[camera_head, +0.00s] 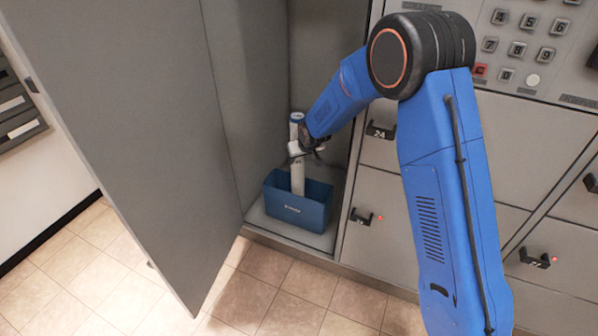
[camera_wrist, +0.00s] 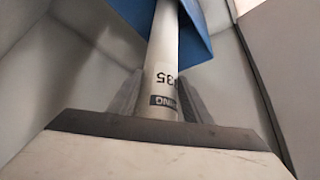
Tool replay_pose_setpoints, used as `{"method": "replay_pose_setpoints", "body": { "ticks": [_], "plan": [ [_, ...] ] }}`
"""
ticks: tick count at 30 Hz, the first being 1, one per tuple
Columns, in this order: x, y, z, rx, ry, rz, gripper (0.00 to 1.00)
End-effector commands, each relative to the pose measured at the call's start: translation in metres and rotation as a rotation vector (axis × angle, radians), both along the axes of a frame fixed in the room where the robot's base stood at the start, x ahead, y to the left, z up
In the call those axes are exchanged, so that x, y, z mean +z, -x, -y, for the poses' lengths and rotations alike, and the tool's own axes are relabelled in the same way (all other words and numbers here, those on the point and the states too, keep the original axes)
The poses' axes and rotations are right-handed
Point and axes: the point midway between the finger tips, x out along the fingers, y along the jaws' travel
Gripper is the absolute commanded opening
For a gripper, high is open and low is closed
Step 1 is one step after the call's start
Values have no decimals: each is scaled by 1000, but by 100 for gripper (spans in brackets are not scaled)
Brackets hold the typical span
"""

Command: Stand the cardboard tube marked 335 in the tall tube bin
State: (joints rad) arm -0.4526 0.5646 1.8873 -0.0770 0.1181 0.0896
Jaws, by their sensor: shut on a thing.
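A white cardboard tube (camera_head: 297,178) with a blue-marked top end stands about upright in the open locker compartment. Its lower part goes down behind the front wall of a blue bin (camera_head: 313,214); whether it rests on the bin's floor is hidden. My gripper (camera_head: 302,151) is shut on the tube's upper part, above the bin's rim. In the wrist view the tube (camera_wrist: 162,50) lies between my gripper's fingers (camera_wrist: 155,97). Upside-down digits ending in 35 and part of a dark label show on it. The blue bin (camera_wrist: 198,45) is beyond the fingers.
The tall grey locker door (camera_head: 125,120) stands wide open on the left. Closed lockers with black handles (camera_head: 366,218) and a keypad (camera_head: 518,48) are on the right. The compartment's side walls are close around the bin. Tiled floor (camera_head: 270,290) in front is clear.

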Motion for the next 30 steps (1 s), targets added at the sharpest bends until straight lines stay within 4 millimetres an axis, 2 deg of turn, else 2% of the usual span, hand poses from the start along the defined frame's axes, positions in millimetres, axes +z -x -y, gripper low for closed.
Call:
{"method": "replay_pose_setpoints", "body": {
  "ticks": [5, 12, 23, 24, 26, 30],
  "plan": [
    [-11, 0, 0, 0, 0, -1, 1],
    [-39, 0, 0, 1, 0, 0, 1],
    [-43, 0, 0, 1, 0, 0, 1],
    [-43, 0, 0, 1, 1, -1, 49],
    [-43, 0, 0, 1, 1, -1, 63],
    [-43, 0, 0, 1, 0, 0, 63]
  ]
}}
